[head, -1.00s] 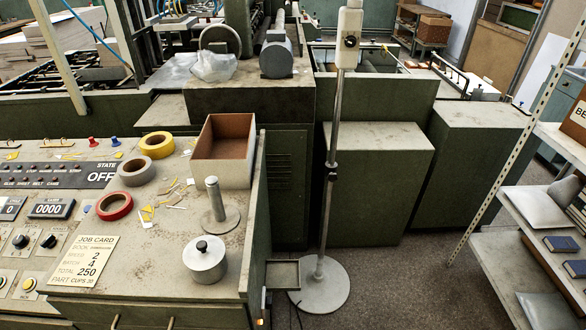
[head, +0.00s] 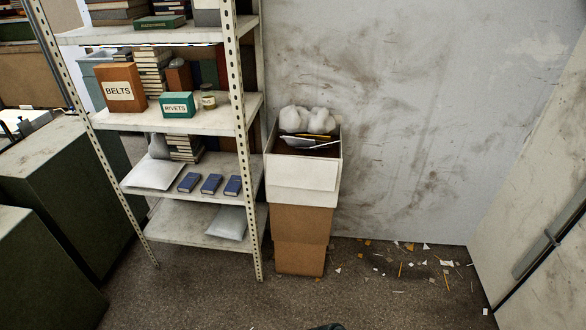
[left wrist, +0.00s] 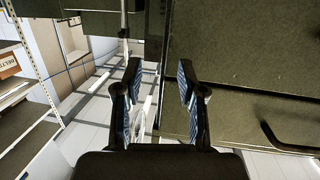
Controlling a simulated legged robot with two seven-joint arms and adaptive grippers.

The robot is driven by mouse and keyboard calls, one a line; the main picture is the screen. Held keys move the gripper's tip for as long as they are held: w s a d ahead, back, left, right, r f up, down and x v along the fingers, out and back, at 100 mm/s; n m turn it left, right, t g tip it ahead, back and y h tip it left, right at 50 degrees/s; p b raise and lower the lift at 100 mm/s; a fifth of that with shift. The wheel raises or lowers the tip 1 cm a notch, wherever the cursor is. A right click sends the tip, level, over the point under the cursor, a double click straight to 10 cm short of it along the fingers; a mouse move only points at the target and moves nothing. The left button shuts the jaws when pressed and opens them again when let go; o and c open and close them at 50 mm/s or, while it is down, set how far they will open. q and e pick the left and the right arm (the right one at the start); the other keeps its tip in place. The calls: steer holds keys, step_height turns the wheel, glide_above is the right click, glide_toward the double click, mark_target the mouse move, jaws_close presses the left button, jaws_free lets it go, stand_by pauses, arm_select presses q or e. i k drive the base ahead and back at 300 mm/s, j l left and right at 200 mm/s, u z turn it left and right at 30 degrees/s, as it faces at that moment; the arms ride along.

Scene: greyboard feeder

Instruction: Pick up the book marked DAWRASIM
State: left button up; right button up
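Three small blue books lie in a row on a lower shelf in the head view: a left one (head: 189,182), a middle one (head: 211,184) and a right one (head: 233,186). A green book (head: 160,21) lies flat on the upper shelf with small lettering on its spine. The lettering is too small to read surely, so I cannot tell which book is marked DAWRASIM. My left gripper (left wrist: 160,88) is open and empty in the left wrist view, away from the books.
The metal shelf rack (head: 240,120) also holds a BELTS box (head: 120,88), a RIVETS box (head: 178,105) and pale bags. Stacked boxes (head: 302,180) with bags on top stand right of it. Scraps litter the floor there. Green cabinets (head: 60,180) stand at left.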

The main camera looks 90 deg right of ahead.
mark_target(233, 187)
steer(key=l+z, duration=0.15)
steer(key=z, duration=0.25)
steer(key=i+l+z, duration=0.1)
steer(key=z, duration=0.35)
steer(key=i+z, duration=0.1)
steer(key=z, duration=0.3)
steer(key=i+l+z, duration=0.1)
steer(key=z, duration=0.3)
steer(key=i+z, duration=0.1)
steer(key=z, duration=0.35)
